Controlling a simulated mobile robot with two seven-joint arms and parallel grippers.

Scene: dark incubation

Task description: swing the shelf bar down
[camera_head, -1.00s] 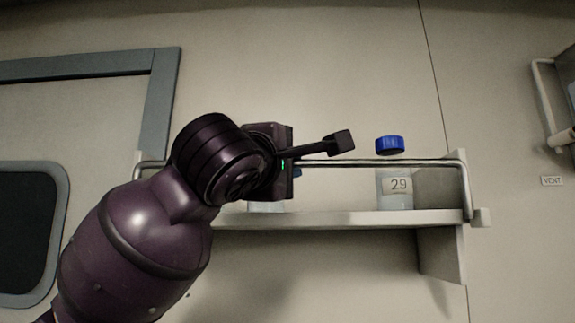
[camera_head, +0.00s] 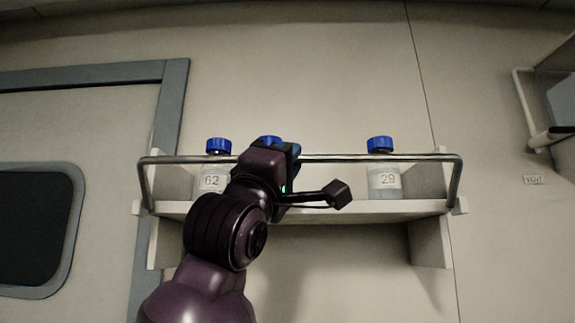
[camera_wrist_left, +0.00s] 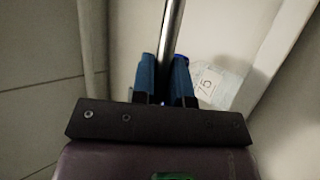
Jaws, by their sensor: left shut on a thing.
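The shelf bar (camera_head: 345,158) is a thin metal rail. It runs level across the front of the shelf (camera_head: 350,211), above the board, and its ends bend down to the shelf's two front corners. My left gripper (camera_head: 292,152) is at the bar, left of its middle, reaching up from below. In the left wrist view the bar (camera_wrist_left: 173,25) runs between the blue fingers (camera_wrist_left: 165,77), which are shut on it. The gripped stretch is mostly hidden by the gripper. My right gripper is in no view.
Behind the bar stand blue-capped bottles: one labelled 62 (camera_head: 213,180), one labelled 29 (camera_head: 384,180), and one mostly hidden behind my gripper, its cap (camera_head: 268,140) showing. A framed panel (camera_head: 40,230) is at left; another railed fixture (camera_head: 545,110) is at right. Below the shelf is clear wall.

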